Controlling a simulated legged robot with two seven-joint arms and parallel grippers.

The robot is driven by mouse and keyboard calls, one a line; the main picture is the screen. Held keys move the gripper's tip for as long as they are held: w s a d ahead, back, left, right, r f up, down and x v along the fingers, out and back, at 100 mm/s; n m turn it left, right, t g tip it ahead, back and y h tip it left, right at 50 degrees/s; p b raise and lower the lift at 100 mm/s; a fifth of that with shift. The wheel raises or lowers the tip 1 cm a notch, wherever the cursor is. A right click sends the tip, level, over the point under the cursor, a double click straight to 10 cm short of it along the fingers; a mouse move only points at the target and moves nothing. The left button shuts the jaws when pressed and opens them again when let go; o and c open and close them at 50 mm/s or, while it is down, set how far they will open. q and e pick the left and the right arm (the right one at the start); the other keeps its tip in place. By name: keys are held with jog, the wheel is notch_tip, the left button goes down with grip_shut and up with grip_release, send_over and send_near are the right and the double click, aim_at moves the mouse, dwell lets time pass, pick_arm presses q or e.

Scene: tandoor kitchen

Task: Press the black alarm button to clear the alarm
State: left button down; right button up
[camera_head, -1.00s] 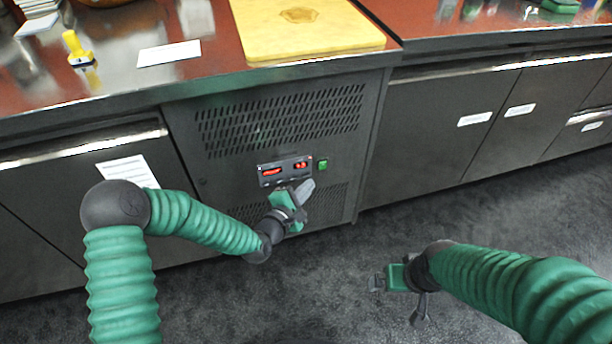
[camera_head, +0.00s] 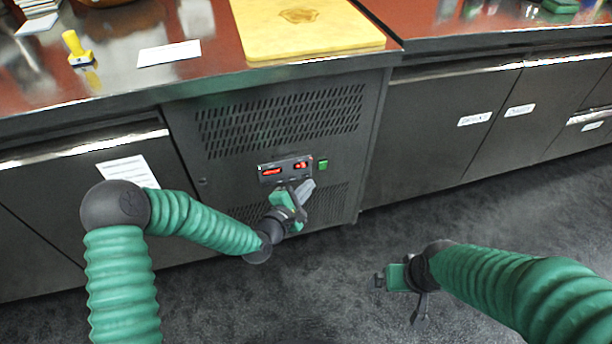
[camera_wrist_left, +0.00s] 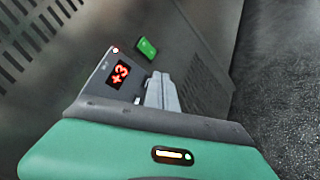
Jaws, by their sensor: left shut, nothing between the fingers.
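The control panel (camera_head: 285,169) with red digits is on the front of the dark metal unit, below the upper vent. In the left wrist view the panel (camera_wrist_left: 113,78) shows a red "+3" display and a small red light. The black alarm button cannot be made out; my gripper covers the panel's lower part. My left gripper (camera_head: 304,188) is shut and empty, its fingertips just at or below the panel's lower right edge. Whether it touches is not clear. In the left wrist view the grey fingers (camera_wrist_left: 161,92) point at the panel's right part. My right gripper (camera_head: 384,281) is low over the floor, away from the unit.
A green switch (camera_head: 323,164) is just right of the panel; it also shows in the left wrist view (camera_wrist_left: 147,47). Above, the counter holds a yellow cutting board (camera_head: 300,32). Cabinet drawers (camera_head: 440,130) flank the unit. The floor (camera_head: 350,270) in front is clear.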

pick_arm(q)
jog(key=shift+w+r, duration=0.1)
dwell(0.6)
jog(key=shift+w+a, duration=0.15)
jog(key=shift+w, duration=0.15)
jog(key=shift+w+a, duration=0.15)
jog(key=shift+w, duration=0.2)
dwell(0.5)
jog(key=shift+s+p, duration=0.1)
jog(key=shift+p, duration=0.2)
jog(key=shift+s+d, duration=0.25)
jog(key=shift+s, duration=0.4)
